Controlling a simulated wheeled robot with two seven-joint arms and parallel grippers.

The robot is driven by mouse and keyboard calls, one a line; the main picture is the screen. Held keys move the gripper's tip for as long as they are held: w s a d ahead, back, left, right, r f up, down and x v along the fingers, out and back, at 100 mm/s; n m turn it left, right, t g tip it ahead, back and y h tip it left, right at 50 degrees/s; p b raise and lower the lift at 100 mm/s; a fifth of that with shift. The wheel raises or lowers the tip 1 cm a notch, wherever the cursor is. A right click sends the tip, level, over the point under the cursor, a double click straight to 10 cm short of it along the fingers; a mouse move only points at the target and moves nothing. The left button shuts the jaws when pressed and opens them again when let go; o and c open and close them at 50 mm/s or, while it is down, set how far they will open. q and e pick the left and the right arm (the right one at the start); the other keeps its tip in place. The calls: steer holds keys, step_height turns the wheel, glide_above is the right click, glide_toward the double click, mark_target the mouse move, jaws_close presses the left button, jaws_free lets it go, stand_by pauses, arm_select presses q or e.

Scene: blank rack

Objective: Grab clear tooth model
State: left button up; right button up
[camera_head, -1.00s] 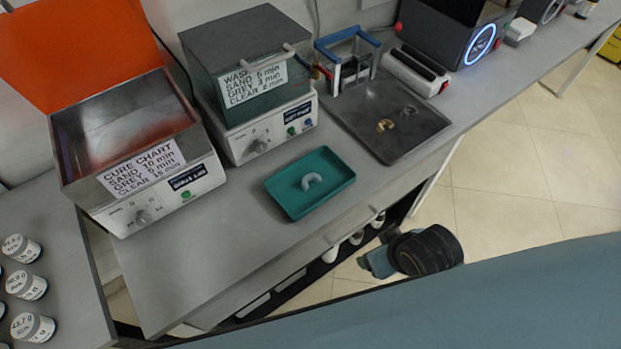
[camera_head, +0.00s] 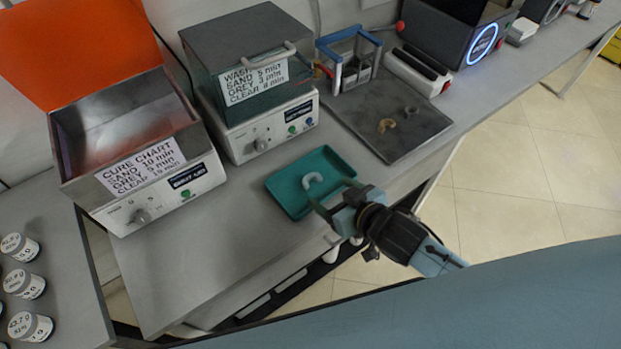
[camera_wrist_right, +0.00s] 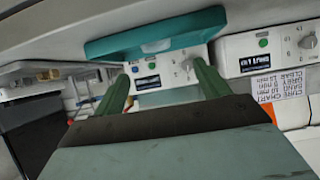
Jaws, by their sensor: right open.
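A pale, whitish arch-shaped tooth model (camera_head: 312,180) lies in the teal tray (camera_head: 287,207) on the bench. My left gripper is out of view.
A cure box (camera_head: 130,130) with an open orange lid and a wash unit (camera_head: 250,90) stand behind the teal tray. A blue-handled rack (camera_head: 348,60) stands at the back. Several labelled jars (camera_head: 30,285) stand at left. The bench front left is clear.

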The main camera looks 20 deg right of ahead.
mark_target(310, 177)
steer(key=x, duration=0.4)
steer(key=shift+w, duration=0.1)
steer(key=x, duration=0.2)
steer(key=b+x, duration=0.1)
steer(key=x, duration=0.2)
steer(key=shift+w+d+f+b, duration=0.1)
steer(key=shift+w+d+b, duration=0.1)
steer(key=shift+b, duration=0.1)
